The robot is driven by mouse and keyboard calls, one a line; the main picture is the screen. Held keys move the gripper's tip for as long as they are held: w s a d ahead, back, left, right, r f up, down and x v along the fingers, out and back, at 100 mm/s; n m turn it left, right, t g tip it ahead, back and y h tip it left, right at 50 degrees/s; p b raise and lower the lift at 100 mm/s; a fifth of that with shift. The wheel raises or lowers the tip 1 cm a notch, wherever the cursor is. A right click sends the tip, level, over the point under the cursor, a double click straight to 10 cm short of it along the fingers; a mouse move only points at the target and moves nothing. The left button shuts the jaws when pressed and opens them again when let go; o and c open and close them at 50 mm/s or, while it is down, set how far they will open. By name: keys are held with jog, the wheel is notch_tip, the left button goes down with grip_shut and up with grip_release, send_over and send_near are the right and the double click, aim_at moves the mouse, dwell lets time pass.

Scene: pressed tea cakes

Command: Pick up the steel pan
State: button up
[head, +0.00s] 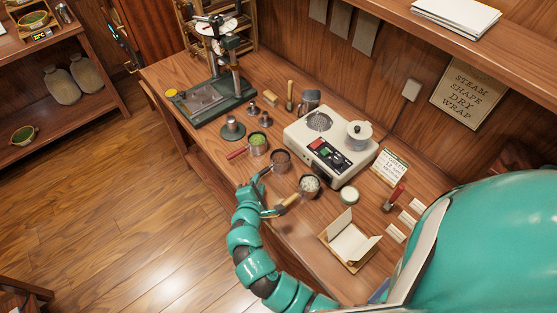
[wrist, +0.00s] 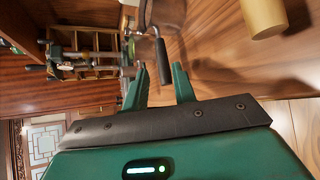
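Three small metal pans stand in a row near the front edge of the wooden bench in the head view. The middle pan (head: 281,158) is steel with a dark inside and a dark handle pointing toward my arm; I take it as the steel pan. In the wrist view its dark handle (wrist: 162,54) points at my gripper, and only part of its brownish-looking bowl shows. My gripper (wrist: 161,75) is open and empty, its two green fingers apart with the handle's end between or just beyond their tips. In the head view my gripper (head: 257,188) is beside the pan handles.
A pan of green leaf (head: 257,142) stands left of the middle pan. A pan of pale contents (head: 310,184) with a wooden handle (wrist: 264,17) is close on the right. A cream steamer unit (head: 331,145) stands behind.

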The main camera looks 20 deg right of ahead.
aim_at(263, 171)
jog(key=shift+p+x, duration=0.4)
jog(key=shift+x, duration=0.95)
jog(key=shift+w+d+f+p, duration=0.1)
jog(key=shift+w+d+p, duration=0.3)
jog(key=shift+p, duration=0.1)
jog(key=p+x, duration=0.1)
jog(key=x, duration=0.1)
jog(key=shift+w+d+f+p, duration=0.1)
jog(key=shift+w+f+p, duration=0.1)
jog(key=shift+w+p, duration=0.1)
jog(key=shift+w+d+f, duration=0.25)
jog(key=shift+w+f, duration=0.15)
jog(key=shift+w, duration=0.1)
jog(key=shift+c, duration=0.5)
grip_shut()
